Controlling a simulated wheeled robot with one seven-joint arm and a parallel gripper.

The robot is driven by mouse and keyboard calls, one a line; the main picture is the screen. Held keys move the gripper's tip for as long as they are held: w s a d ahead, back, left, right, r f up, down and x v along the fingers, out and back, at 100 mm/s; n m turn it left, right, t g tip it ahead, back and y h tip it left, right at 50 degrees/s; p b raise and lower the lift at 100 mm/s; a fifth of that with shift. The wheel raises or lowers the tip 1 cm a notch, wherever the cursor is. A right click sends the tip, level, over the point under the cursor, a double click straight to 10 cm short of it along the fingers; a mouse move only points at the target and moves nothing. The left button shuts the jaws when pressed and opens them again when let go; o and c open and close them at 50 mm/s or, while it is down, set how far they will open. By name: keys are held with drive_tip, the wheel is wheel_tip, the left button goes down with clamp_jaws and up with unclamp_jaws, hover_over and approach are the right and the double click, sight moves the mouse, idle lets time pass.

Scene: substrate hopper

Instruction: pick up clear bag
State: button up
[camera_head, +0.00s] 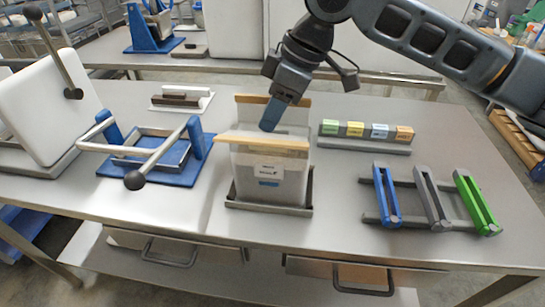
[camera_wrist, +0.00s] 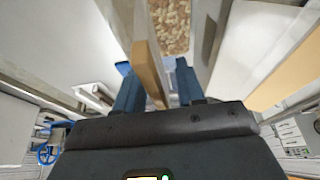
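A translucent, upright bag-like panel (camera_head: 270,187) with a pale label and a tan top strip (camera_head: 262,142) stands in a grey metal holder (camera_head: 269,209), and looks like the clear bag. A second tan strip (camera_head: 291,100) shows behind it. My gripper (camera_head: 271,122) points down between these strips, its blue fingers partly hidden by the front strip. In the wrist view my fingers (camera_wrist: 155,83) are apart, with a tan strip (camera_wrist: 151,75) between them. A gap shows between this strip and the right finger. Brown granules (camera_wrist: 171,25) show beyond.
To the left are a blue-based frame with a ball-ended lever (camera_head: 150,163) and a white board (camera_head: 46,107). To the right are a tray of coloured blocks (camera_head: 367,137) and a rack with blue, grey and green bars (camera_head: 430,200). Bare steel lies at front right.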

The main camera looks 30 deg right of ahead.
drive_tip(key=shift+f, duration=0.2)
idle(0.4)
clamp_jaws()
idle(0.3)
